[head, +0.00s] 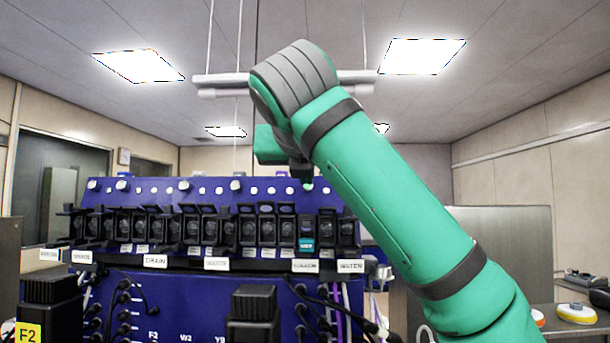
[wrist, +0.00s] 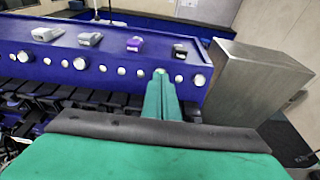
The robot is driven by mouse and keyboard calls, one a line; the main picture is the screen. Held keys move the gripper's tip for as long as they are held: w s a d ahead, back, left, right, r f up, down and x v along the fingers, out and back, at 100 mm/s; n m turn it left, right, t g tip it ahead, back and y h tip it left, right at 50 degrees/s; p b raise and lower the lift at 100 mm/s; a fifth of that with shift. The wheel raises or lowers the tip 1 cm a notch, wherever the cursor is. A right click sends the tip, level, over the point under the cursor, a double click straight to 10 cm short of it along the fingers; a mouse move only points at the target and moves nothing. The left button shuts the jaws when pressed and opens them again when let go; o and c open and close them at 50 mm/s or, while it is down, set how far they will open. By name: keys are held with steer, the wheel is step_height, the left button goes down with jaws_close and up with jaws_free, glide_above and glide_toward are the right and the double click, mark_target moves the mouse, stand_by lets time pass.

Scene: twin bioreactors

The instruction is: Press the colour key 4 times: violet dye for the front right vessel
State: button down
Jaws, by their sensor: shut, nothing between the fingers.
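The blue panel (head: 190,188) carries a row of round white buttons and a row of black keys below. One key (head: 306,243) shows teal, above a white label (head: 305,266) that seems to read COLOUR. My gripper (head: 307,182) is shut and empty, pointing at the upper part of the panel above that key. In the wrist view its green fingers (wrist: 160,82) end at a pale round button in the row; I cannot tell if they touch it. A violet-marked block (wrist: 134,44) sits on top of the panel. The front right vessel cannot be made out.
A grey metal box (wrist: 258,85) stands close to the right of the panel in the wrist view. Black housings (head: 254,305) and cables (head: 325,310) stand in front of the lower panel. A WATER label (head: 351,266) is at the right.

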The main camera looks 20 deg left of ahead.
steer(key=shift+w, duration=0.2)
steer(key=shift+w, duration=0.25)
steer(key=shift+w+a+f, duration=0.25)
steer(key=shift+w+a, duration=0.1)
steer(key=shift+w, duration=0.1)
steer(key=shift+w+f, duration=0.1)
steer(key=shift+w, duration=0.4)
stand_by(0.4)
steer(key=shift+v, duration=1.35)
